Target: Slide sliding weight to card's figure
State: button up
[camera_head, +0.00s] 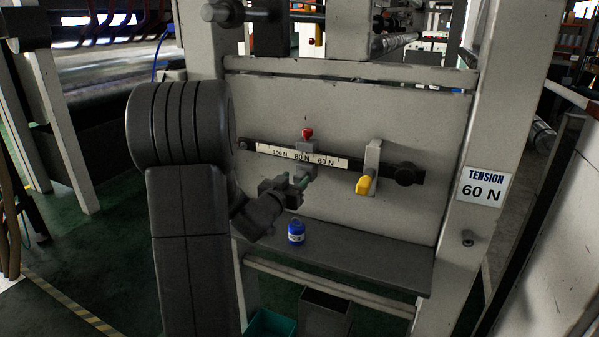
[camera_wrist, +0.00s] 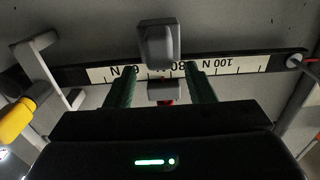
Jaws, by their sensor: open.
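The grey sliding weight (camera_head: 305,170), topped by a red knob (camera_head: 307,133), sits on a dark beam with a white scale strip (camera_head: 272,151) reading 100 N, 80 N and 60 N from left to right. In the head view it is at the 80 N label. In the wrist view, upside down, the weight (camera_wrist: 158,45) appears between the 60 N and 80 N labels. The card (camera_head: 484,188) on the right post reads TENSION 60 N. My gripper (camera_head: 294,181) is open in front of the weight; its green fingers (camera_wrist: 160,90) spread either side of it. Contact cannot be told.
A bracket with a yellow handle (camera_head: 363,185) stands right of the scale; it also shows in the wrist view (camera_wrist: 17,119). A dark knob (camera_head: 406,173) ends the beam. Bins (camera_head: 325,312) stand underneath.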

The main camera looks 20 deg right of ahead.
aim_at(297, 177)
jog(key=shift+p+x, duration=0.35)
jog(key=shift+x, duration=1.7)
jog(key=shift+c, duration=0.4)
